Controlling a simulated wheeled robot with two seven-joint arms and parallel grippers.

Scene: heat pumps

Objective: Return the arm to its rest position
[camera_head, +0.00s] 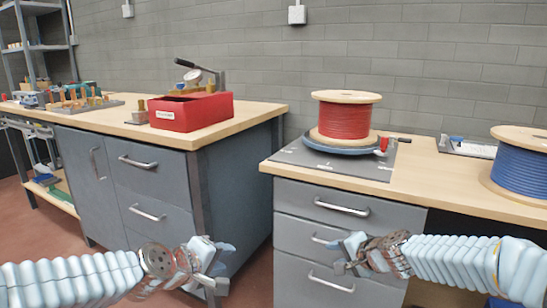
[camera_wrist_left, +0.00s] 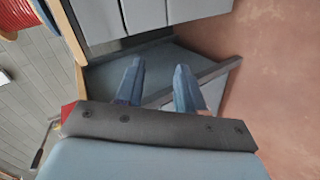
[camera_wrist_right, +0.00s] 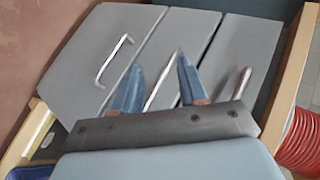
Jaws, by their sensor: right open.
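My left gripper (camera_head: 222,267) is in front of the grey cabinets at the lower middle of the head view. Its two blue fingers stand apart with nothing between them in the left wrist view (camera_wrist_left: 158,85). My right gripper (camera_head: 341,257) is in front of the drawers, to the right of the left one. Its fingers are apart and empty in the right wrist view (camera_wrist_right: 158,85). Both arms reach inward from the lower corners of the head view, and the grippers are apart from each other. Neither gripper visibly holds anything.
A red bin (camera_head: 190,111) stands on the left workbench. A red cable spool (camera_head: 345,121) sits on a grey mat (camera_head: 296,153) on the right bench, with a blue spool (camera_head: 521,170) at the right edge. Drawer handles (camera_head: 342,207) stick out behind my grippers. Floor shows between the benches.

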